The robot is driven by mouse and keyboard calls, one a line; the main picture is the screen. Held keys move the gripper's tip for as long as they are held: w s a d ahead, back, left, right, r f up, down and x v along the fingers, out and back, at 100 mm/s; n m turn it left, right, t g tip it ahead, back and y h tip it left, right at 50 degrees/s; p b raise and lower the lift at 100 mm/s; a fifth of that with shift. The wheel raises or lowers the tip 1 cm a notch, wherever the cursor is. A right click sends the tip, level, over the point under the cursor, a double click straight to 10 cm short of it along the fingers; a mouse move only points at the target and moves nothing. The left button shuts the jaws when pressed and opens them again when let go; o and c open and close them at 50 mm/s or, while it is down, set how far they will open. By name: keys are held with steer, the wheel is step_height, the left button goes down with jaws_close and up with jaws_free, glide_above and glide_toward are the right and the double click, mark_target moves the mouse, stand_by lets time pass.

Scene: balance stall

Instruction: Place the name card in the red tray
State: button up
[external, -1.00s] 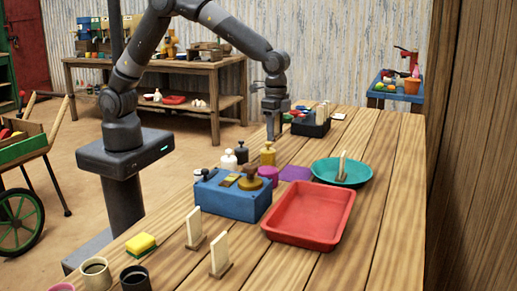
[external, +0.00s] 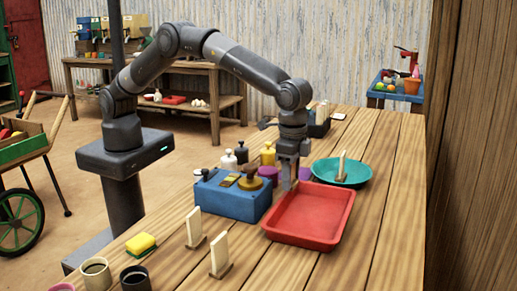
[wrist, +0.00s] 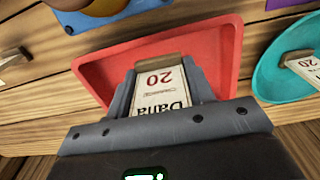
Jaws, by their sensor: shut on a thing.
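The name card (wrist: 160,92) is a cream card with a wooden base, marked "Dana" and a red 20, upside down in the wrist view. My gripper (wrist: 162,84) is shut on it, one finger along each side. In the external view my gripper (external: 289,186) points down at the far left edge of the red tray (external: 318,232). The card is hard to make out there. The red tray is empty and shows behind the card in the wrist view (wrist: 95,70). I cannot tell the exact height above the tray.
A blue box (external: 228,205) with stamps stands left of the tray. A teal dish (external: 325,174) holding another card is at the right. Two more cards (external: 193,227) (external: 219,249) stand at the front left. Bottles (external: 242,153) stand behind the box.

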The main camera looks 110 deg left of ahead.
glide_above(307, 206)
step_height(307, 206, down, 4)
steer(key=shift+r, duration=0.2)
steer(key=shift+f, duration=1.95)
steer(key=shift+f, duration=0.15)
steer(key=o, duration=1)
steer(key=shift+c, duration=0.2)
